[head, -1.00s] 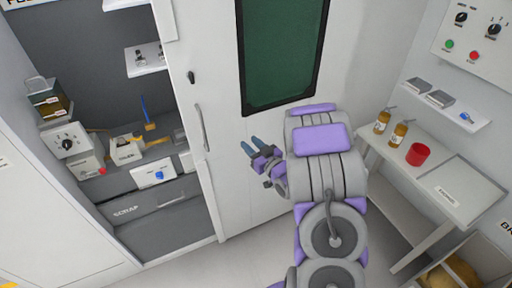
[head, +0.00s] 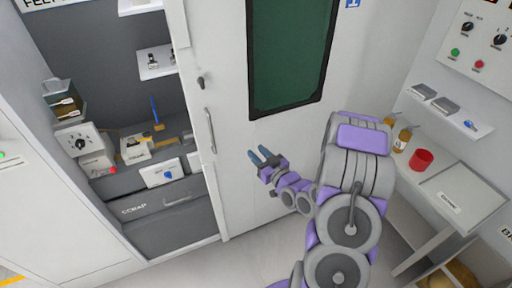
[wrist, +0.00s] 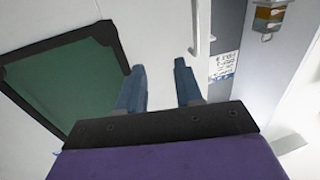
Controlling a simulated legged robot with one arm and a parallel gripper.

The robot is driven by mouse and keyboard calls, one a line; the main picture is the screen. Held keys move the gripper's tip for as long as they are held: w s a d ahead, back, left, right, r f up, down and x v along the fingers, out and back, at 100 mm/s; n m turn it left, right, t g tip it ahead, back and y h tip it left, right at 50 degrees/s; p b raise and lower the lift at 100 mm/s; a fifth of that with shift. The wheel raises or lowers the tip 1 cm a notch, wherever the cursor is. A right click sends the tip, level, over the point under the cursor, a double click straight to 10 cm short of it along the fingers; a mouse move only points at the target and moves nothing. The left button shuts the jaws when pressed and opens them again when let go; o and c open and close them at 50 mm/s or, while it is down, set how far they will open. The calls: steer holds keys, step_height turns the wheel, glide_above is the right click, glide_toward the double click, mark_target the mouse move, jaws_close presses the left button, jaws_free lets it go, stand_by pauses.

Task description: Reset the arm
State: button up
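My gripper (head: 262,155) is in front of the white door, left of the bulk of my arm in the head view. In the wrist view its two blue fingers (wrist: 160,80) stand apart with nothing between them, so it is open and empty. My grey and purple arm is bent, with the forearm reaching to the left. The white door (head: 228,170) has a dark green window (head: 290,55) and a vertical handle (head: 210,130). The gripper is to the right of the handle and apart from it.
Left, an open bay holds a dial box (head: 80,143), a box with a blue knob (head: 162,172) and a scrap drawer (head: 160,208). Right, a bench carries bottles (head: 402,138), a red cup (head: 421,160) and a tray (head: 465,195). A shelf (head: 450,110) hangs above.

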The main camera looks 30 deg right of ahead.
steer(key=s+a+r+g+b, duration=0.1)
steer(key=s+a+g, duration=0.5)
steer(key=s, duration=0.6)
steer(key=s+a+r+g+h+b, duration=0.1)
steer(key=s+a+r+g, duration=0.3)
steer(key=s+a+g, duration=0.3)
steer(key=s+a+r+m+g+h+b, duration=0.1)
steer(key=s+a+g, duration=0.5)
steer(key=s, duration=1.1)
steer(key=shift+s+a+r+g+b, duration=0.25)
steer(key=shift+r+b, duration=0.3)
steer(key=shift+r, duration=0.65)
steer(key=shift+d, duration=0.2)
